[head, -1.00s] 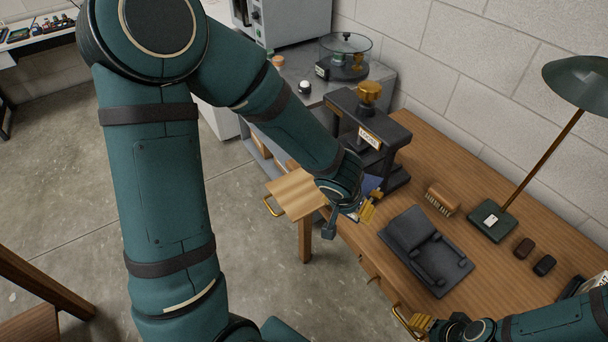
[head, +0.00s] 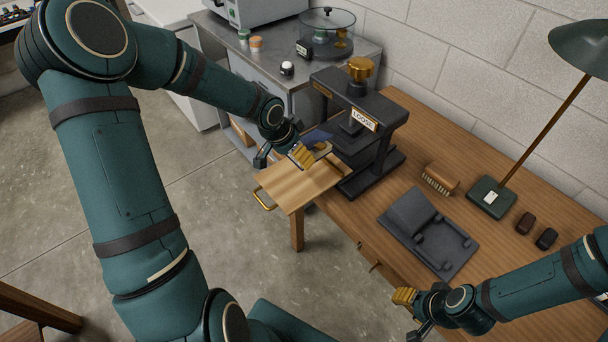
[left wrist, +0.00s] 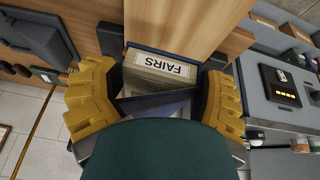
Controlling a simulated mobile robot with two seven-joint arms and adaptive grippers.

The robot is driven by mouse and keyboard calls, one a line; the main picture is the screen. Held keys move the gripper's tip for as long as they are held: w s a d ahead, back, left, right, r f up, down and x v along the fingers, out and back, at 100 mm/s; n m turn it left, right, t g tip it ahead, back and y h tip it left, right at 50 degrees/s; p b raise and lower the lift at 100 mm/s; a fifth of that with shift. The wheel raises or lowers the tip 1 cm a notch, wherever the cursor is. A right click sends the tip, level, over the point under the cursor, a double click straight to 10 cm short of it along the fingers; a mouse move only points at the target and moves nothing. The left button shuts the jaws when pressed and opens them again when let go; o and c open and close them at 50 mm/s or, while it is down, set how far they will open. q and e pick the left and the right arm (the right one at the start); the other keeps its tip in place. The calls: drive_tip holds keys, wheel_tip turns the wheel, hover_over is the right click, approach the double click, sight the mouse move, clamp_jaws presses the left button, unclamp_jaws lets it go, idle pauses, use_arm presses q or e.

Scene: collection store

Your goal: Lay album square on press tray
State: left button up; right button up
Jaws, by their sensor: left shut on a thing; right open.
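The album, dark blue with a cream label reading FAIRS in the left wrist view (left wrist: 160,67), is held between the yellow fingers of my left gripper (left wrist: 155,100). In the head view the left gripper (head: 303,154) holds the album (head: 317,139) by the far edge of the press tray (head: 290,187), partly hidden by the fingers. Whether it touches the tray I cannot tell. The tray is a bare light-wood board with a brass handle, sticking out left from the black press (head: 365,150), which bears a LOOSE sign. My right gripper (head: 404,303) is open near the desk's front edge.
On the wooden desk (head: 465,220) are a dark grey padded cradle (head: 427,232), a brush (head: 440,179), a green lamp (head: 492,197) and two small dark items. A metal bench (head: 290,75) with a glass-covered device (head: 327,38) stands behind the tray.

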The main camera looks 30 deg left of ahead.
use_arm(q)
drive_tip(key=shift+w+a+f, duration=0.1)
drive_tip(key=shift+w+a, duration=0.1)
drive_tip(key=shift+a, duration=0.25)
drive_tip(key=shift+w+a+f, duration=0.1)
drive_tip(key=shift+w+a, duration=0.1)
drive_tip(key=shift+a, duration=0.2)
drive_tip(key=shift+a+f+m, duration=0.15)
drive_tip(key=shift+f+m, duration=0.1)
drive_tip(key=shift+m, duration=0.05)
drive_tip(key=b, duration=0.2)
hover_over(295, 179)
drive_tip(key=f, duration=0.5)
drive_tip(key=shift+s+a+f, duration=0.15)
drive_tip(key=shift+s+a, duration=0.15)
drive_tip(key=shift+s, duration=0.1)
drive_tip(key=shift+f+b, duration=0.65)
drive_tip(key=shift+f, duration=1.5)
drive_tip(key=o, duration=1.2)
drive_tip(key=shift+r, duration=0.15)
